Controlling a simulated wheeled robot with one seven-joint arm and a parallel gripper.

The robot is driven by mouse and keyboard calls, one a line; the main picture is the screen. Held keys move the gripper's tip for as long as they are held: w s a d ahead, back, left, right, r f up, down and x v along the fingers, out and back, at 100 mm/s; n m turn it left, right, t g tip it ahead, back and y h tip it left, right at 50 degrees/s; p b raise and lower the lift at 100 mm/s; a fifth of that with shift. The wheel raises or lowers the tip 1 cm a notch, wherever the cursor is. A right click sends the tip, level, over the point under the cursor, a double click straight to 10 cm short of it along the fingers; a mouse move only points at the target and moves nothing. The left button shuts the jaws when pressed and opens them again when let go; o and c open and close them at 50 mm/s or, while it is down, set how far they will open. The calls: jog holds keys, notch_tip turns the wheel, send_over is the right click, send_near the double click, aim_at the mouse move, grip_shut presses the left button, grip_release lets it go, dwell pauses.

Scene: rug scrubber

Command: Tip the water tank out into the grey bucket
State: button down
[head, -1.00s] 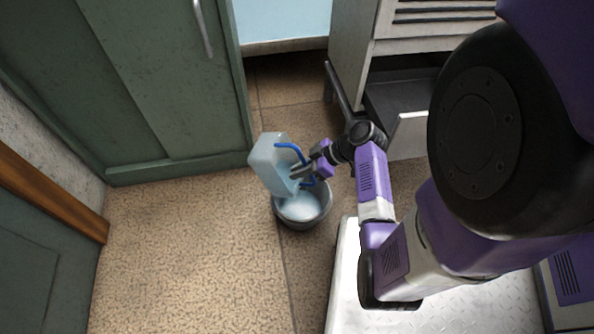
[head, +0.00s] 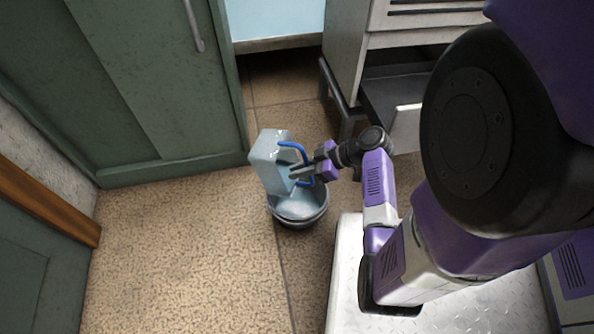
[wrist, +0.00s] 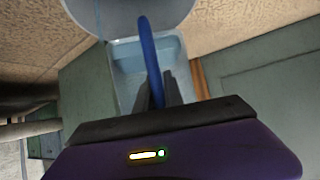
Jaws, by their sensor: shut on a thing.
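The water tank (head: 268,160) is a pale blue, see-through box with a blue handle (head: 291,147). It is held tilted above the grey bucket (head: 298,215), its lower part overlapping the bucket's far rim in the head view. The bucket stands upright on the floor with pale liquid inside. My gripper (head: 301,171) is shut on the blue handle, to the right of the tank. In the wrist view the handle (wrist: 149,60) passes between the fingers, with the tank (wrist: 135,65) behind it and part of the bucket (wrist: 125,12) at the top.
A green cabinet (head: 150,90) stands behind and left of the tank. A white drawer unit (head: 345,60) with an open lower drawer (head: 405,120) is at the back right. The tan floor (head: 185,260) at the left is clear.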

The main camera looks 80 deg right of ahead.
jog(key=shift+s, duration=0.15)
jog(key=shift+s+a+f+t, duration=0.15)
jog(key=shift+s+t, duration=0.5)
jog(key=shift+t, duration=0.55)
jog(key=shift+s+f+t, duration=0.25)
jog(key=shift+s+t, duration=0.45)
jog(key=shift+t, duration=0.3)
dwell(2.1)
